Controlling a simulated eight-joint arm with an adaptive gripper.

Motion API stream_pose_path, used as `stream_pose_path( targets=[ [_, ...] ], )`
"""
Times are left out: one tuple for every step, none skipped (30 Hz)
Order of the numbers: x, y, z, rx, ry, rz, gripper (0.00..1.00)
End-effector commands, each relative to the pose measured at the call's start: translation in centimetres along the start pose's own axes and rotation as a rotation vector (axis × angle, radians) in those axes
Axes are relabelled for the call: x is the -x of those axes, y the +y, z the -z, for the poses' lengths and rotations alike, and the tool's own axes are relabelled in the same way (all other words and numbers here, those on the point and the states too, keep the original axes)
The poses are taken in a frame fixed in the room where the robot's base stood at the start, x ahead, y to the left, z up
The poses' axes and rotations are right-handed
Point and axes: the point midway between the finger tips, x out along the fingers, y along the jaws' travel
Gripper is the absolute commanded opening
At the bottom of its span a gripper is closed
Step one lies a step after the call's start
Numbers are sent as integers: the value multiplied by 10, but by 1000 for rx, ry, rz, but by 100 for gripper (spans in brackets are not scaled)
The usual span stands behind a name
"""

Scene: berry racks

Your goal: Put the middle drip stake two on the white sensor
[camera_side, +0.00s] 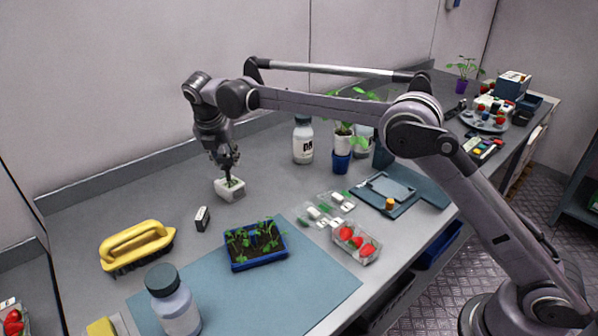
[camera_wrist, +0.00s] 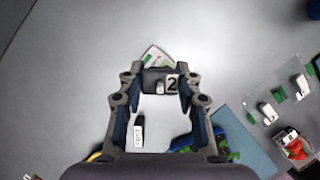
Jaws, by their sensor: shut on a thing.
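My gripper (camera_wrist: 158,85) is shut on a small grey piece (camera_wrist: 152,85) with a white tag marked 2, which I take as drip stake two. In the side view my gripper (camera_side: 230,166) points down just over a white block (camera_side: 229,193) with green leaves. I cannot tell if the held piece touches it. The white block also shows just beyond the fingertips in the wrist view (camera_wrist: 152,57). A small white-faced, dark-backed device (camera_side: 202,218) stands to its left, with printing on its face in the wrist view (camera_wrist: 138,132); it may be the white sensor.
A blue seedling tray (camera_side: 256,264) is on the blue mat (camera_side: 310,290). Clear packs with white pieces (camera_side: 318,216) and a strawberry punnet (camera_side: 357,243) lie to the right. A yellow brush (camera_side: 137,246) is left, a bottle (camera_side: 303,140) behind.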

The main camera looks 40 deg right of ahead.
Motion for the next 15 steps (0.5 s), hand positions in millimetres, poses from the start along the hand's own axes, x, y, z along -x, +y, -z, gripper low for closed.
stream_pose_path(
  targets=[
    [-2, 0, 0, 0, 0, 0, 19],
    [-2, 0, 1, 0, 0, 0, 19],
    [-2, 0, 1, 0, 0, 0, 19],
    [-2, 0, 1, 0, 0, 0, 19],
    [-2, 0, 1, 0, 0, 0, 19],
    [-2, 0, 1, 0, 0, 0, 19],
    [-2, 0, 0, 0, 0, 0, 19],
    [-2, 0, 0, 0, 0, 0, 19],
    [-2, 0, 1, 0, 0, 0, 19],
    [-3, 0, 1, 0, 0, 0, 19],
    [-4, 0, 1, 0, 0, 0, 19],
    [-5, 0, 2, 0, 0, 0, 19],
    [-5, 0, 2, 0, 0, 0, 19],
    [-5, 0, 2, 0, 0, 0, 40],
    [-5, 0, 2, 0, 0, 0, 51]
  ],
)
